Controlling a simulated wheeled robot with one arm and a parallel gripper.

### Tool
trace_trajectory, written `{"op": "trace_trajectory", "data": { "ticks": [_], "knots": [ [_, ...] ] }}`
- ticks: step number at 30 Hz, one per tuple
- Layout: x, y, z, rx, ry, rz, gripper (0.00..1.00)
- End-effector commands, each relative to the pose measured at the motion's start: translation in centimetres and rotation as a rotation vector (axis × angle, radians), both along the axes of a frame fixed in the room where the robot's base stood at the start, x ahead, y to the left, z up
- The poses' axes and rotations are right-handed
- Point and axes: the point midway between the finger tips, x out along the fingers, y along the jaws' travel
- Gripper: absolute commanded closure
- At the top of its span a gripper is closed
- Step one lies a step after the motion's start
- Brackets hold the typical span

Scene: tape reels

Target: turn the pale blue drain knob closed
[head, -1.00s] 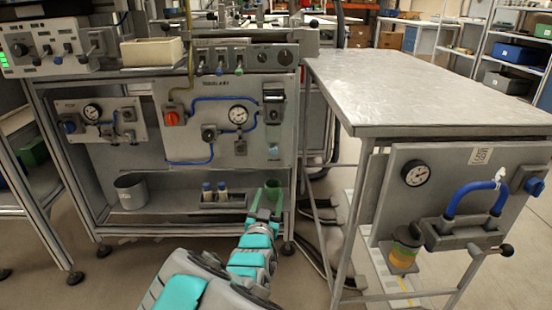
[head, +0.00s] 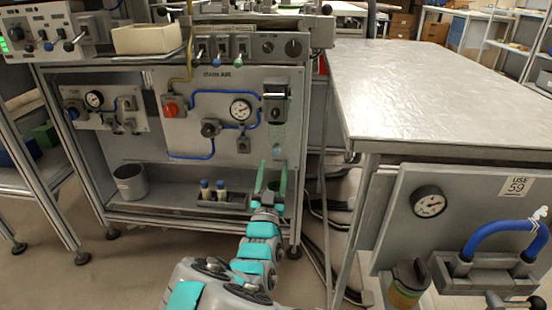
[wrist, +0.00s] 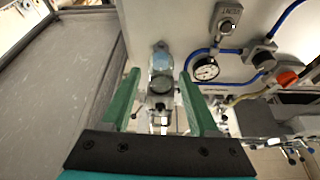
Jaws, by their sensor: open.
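The pale blue drain knob (head: 276,150) is at the bottom of a grey and black filter unit (head: 276,100) at the right of the upright panel. In the wrist view the pale blue part (wrist: 161,62) shows between and just beyond the green fingertips. My gripper (head: 272,166) has its two green fingers apart and pointing up, just below the knob in the head view. The fingers stand either side of the filter unit's line in the wrist view (wrist: 159,76), with nothing held. I cannot tell the knob's turn angle or the exact depth gap.
The panel also carries a gauge (head: 241,109), a red knob (head: 171,106) and blue hoses. A grey shelf below holds a bucket (head: 130,182) and a small bottle rack (head: 222,200). A metal table (head: 430,90) stands close on the right, with a side panel and gauge (head: 428,201).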

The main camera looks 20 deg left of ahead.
Motion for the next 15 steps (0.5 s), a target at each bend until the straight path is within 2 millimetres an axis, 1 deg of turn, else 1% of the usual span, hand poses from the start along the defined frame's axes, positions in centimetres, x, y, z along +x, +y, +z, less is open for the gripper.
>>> {"op": "trace_trajectory", "data": {
  "ticks": [1,6,9,15],
  "knots": [
    [0.6,0.0,0.4,0.002,-0.003,-0.001,0.39],
    [2.2,0.4,1.1,0.003,-0.003,-0.001,0.39],
    [2.9,0.5,1.3,0.001,-0.003,0.000,0.39],
    [3.5,0.8,1.6,0.001,-0.001,0.001,0.39]
  ]
}}
